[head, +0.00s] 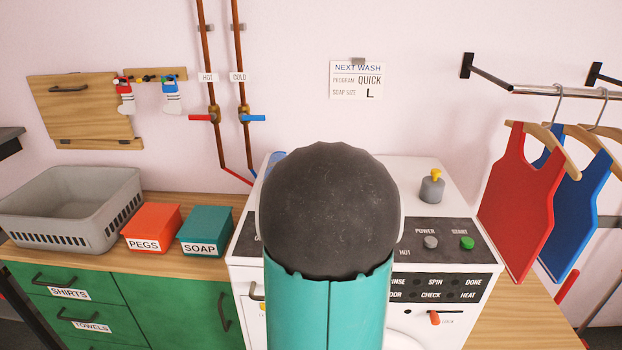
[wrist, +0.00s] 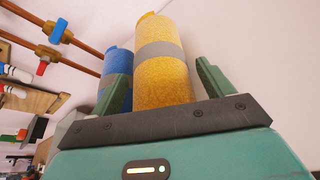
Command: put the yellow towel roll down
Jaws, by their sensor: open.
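The yellow towel roll (wrist: 162,75), with a grey band around it, stands between the two fingers of my gripper (wrist: 160,72) in the wrist view. The fingers are open, with a visible gap on the right side of the roll. The roll's lower end is hidden behind the gripper's dark front edge, so I cannot tell what it rests on. A blue roll (wrist: 118,64) is just left of the yellow one, partly hidden by it and the left finger. In the head view my arm hides my gripper and the yellow roll; a bit of blue (head: 276,159) shows beside the arm.
The white washer (head: 410,180) has a grey knob with a yellow top (head: 432,187) on its right side. A grey basket (head: 75,210), an orange pegs box (head: 152,228) and a teal soap box (head: 205,231) stand on the left counter. Copper pipes (head: 207,70) run down the wall.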

